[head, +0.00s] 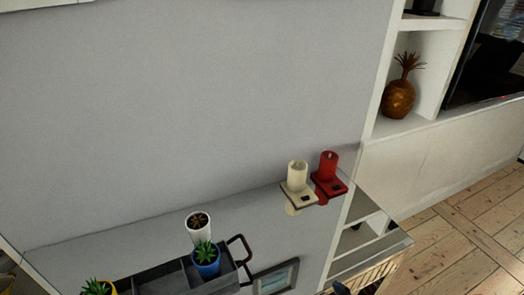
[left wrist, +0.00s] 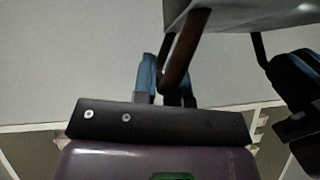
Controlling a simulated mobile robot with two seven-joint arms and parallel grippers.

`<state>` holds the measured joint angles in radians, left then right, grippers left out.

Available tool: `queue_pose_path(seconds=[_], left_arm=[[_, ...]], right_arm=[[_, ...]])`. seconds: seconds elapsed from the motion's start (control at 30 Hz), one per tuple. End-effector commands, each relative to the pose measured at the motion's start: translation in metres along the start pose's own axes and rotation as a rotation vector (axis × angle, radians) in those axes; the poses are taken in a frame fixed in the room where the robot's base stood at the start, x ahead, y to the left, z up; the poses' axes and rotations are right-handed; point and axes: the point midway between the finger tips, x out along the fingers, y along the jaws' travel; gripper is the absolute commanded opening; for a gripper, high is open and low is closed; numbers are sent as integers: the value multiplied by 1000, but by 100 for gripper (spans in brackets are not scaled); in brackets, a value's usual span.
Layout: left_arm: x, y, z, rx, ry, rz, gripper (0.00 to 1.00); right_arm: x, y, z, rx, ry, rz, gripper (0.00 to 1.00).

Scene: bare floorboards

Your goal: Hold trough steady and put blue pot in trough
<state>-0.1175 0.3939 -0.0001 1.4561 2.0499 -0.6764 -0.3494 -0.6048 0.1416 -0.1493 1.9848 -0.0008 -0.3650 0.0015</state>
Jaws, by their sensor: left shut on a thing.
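The dark grey trough (head: 168,278) with dividers is at the bottom of the head view, with a dark handle (head: 241,248) at its right end. The blue pot (head: 207,268) holds a green succulent and shows at the trough's right-end compartment, seemingly inside; how deep it sits I cannot tell. No gripper touches it in view. In the left wrist view my left gripper (left wrist: 168,80) has blue fingers shut around a dark bar, seemingly the trough handle. A blue and black part at the right edge looks like my right gripper (left wrist: 296,75); its jaws are unclear.
A white pot (head: 199,227) with a cactus stands just behind the blue pot. A yellow pot (head: 101,290) is at the lower left. A cream candle (head: 297,175) and a red candle (head: 328,165) sit in holders to the right. A picture frame (head: 276,279) is below.

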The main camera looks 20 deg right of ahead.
Motion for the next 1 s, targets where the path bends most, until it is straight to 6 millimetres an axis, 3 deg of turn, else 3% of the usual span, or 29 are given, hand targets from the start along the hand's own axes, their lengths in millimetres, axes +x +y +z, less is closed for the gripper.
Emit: queue_pose_path(seconds=[0.03, 0.2, 0.6, 0.77, 1.0], left_arm=[[-1, -2, 1, -1, 0, -3, 16], [0, -1, 0, -1, 0, -2, 42], [-7, -1, 0, -1, 0, -1, 42], [-30, -1, 1, -2, 1, -3, 42], [-77, -1, 1, -1, 1, -3, 42]], right_arm=[[0, 0, 0, -1, 0, -1, 100], [0, 0, 0, -1, 0, -1, 100], [0, 0, 0, -2, 0, -1, 100], [0, 0, 0, -2, 0, -1, 100], [0, 0, 0, -2, 0, -1, 100]])
